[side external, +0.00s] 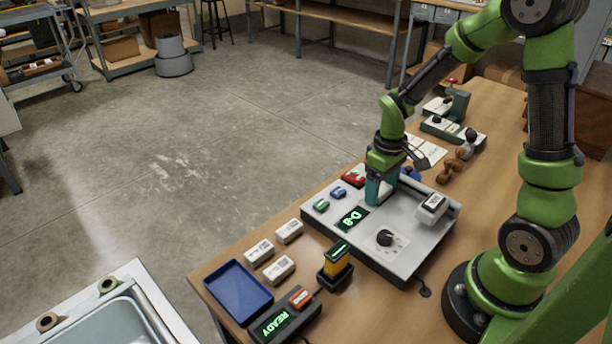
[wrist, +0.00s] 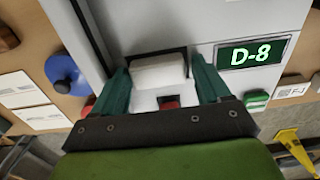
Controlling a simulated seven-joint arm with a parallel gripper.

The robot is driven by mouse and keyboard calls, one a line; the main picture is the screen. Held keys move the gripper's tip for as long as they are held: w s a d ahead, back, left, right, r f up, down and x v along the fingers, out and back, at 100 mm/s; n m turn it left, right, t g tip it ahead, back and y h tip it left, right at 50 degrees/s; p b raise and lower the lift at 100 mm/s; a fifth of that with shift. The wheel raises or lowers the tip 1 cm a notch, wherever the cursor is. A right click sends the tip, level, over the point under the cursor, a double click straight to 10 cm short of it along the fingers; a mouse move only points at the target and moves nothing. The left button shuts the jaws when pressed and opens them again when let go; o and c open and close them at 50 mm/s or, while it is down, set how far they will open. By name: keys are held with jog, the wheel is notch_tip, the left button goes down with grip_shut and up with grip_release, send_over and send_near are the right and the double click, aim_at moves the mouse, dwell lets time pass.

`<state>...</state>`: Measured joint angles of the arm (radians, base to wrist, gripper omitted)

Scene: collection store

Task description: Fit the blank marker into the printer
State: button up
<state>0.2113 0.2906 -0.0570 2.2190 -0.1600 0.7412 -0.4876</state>
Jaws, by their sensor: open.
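The printer is a grey console (side external: 400,258) on the bench, with a green-lit display (side external: 352,218) reading D-8; the display also shows in the wrist view (wrist: 252,54). A plain white block, seemingly the blank marker (wrist: 160,73), sits at a dark-edged recess in the console. How deep it sits I cannot tell. My gripper (wrist: 160,68) is open, its teal fingers on either side of the block.
Red, blue and green pieces (side external: 338,192) line the console's left edge. A knob (side external: 385,238) and a white box (side external: 433,205) are on its near and right parts. Labelled white markers (side external: 279,268), a blue tray (side external: 232,291), a yellow-black device (side external: 337,265) and a READY unit (side external: 275,322) stand nearer.

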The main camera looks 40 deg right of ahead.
notch_tip(320, 180, up, 17)
dwell(0.4)
jog(key=shift+w+f, duration=0.1)
jog(key=s+a+r+m+t+y, duration=0.1)
jog(key=s+a+m+t, duration=0.1)
jog(key=a, duration=0.3)
jog(key=s+a+r+m+t+y, duration=0.1)
jog(key=s+a+r+m+t, duration=0.1)
jog(key=s+a+t, duration=0.3)
jog(key=shift+s+a+r, duration=0.25)
jog(key=shift+a+r, duration=0.05)
jog(key=shift+a, duration=0.5)
